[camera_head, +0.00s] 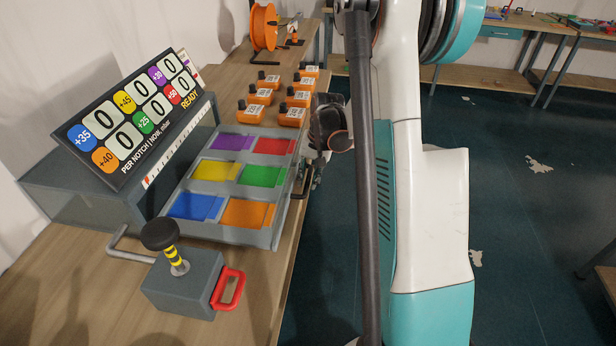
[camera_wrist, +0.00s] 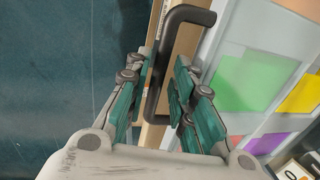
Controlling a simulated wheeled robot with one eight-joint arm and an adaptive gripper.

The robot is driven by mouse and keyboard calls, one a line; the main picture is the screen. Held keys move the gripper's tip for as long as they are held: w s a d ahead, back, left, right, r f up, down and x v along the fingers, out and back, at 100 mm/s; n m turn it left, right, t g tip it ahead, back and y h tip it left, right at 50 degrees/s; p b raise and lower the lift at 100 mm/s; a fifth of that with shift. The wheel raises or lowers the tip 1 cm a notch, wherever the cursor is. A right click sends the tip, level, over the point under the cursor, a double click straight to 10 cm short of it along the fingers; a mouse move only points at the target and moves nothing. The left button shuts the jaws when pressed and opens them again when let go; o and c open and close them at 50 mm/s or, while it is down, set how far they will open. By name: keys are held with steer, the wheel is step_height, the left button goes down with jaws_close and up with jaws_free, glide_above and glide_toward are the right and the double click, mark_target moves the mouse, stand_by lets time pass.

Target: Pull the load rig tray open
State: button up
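The load rig tray (camera_head: 226,230) is grey with six coloured pads in it. It sits on the wooden bench beside the scoreboard. A dark bar handle (camera_head: 303,186) is on its right side, partly hidden by my gripper (camera_head: 313,172). In the wrist view the handle (camera_wrist: 161,55) runs lengthwise between the two green-padded fingers of my gripper (camera_wrist: 160,83). The fingers look open, one on each side of the bar, with gaps showing. The tray's green (camera_wrist: 250,82) and yellow pads show to the right there.
A grey box with a black knob (camera_head: 160,234) and red handle (camera_head: 228,289) stands at the bench's near end. Several orange weights (camera_head: 250,111) stand behind the tray, with an orange spool (camera_head: 264,27) farther back. Open floor (camera_head: 530,220) lies right of my arm.

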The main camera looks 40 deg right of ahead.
stand_by(0.3)
step_height(320, 180, up, 12)
steer(key=s+d, duration=0.1)
steer(key=shift+s+d, duration=0.3)
steer(key=shift+f, duration=0.1)
stand_by(0.4)
